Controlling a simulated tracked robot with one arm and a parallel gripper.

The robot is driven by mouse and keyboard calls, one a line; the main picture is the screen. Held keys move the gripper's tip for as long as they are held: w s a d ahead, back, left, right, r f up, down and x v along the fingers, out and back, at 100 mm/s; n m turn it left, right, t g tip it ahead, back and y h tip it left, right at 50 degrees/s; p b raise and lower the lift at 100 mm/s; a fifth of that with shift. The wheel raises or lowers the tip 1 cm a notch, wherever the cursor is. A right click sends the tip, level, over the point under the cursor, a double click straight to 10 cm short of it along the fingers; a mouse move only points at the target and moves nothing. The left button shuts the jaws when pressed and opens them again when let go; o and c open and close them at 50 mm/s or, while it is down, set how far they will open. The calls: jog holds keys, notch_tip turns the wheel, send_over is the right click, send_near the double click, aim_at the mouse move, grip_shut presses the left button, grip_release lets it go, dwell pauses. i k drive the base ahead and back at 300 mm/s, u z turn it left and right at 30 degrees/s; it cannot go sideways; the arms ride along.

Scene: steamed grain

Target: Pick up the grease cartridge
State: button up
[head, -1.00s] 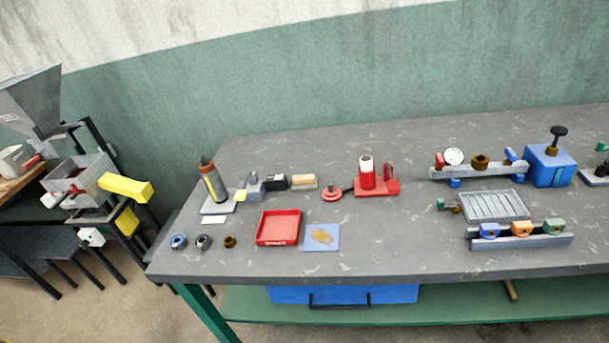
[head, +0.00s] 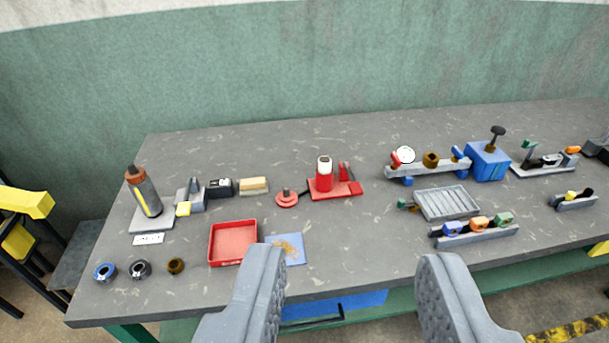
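The grease cartridge is not certain from looks alone. A white-topped red cylinder (head: 325,175) stands upright on a red base at the middle back of the bench. A dark grey bottle with a yellow stripe and brown-orange cap (head: 147,195) stands slightly tilted on a grey plate at the left. My gripper (head: 348,262) shows at the bottom middle, its two grey ridged fingers wide apart with nothing between them. It is in front of the bench, apart from both objects. The left finger covers part of the blue mat.
A red tray (head: 233,243) and a blue mat (head: 290,249) lie near the front edge of the grey bench (head: 350,226). Several rings lie at front left. A blue box (head: 487,162), a gauge fixture (head: 428,168) and a ribbed grey tray (head: 447,203) stand on the right.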

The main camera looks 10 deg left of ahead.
aim_at(325, 162)
jog(key=z, duration=0.05)
jog(key=k, duration=0.65)
jog(key=u, duration=0.35)
jog(key=i, duration=2.1)
jog(key=z, duration=0.75)
jog(key=i, duration=0.3)
jog(key=z, duration=0.25)
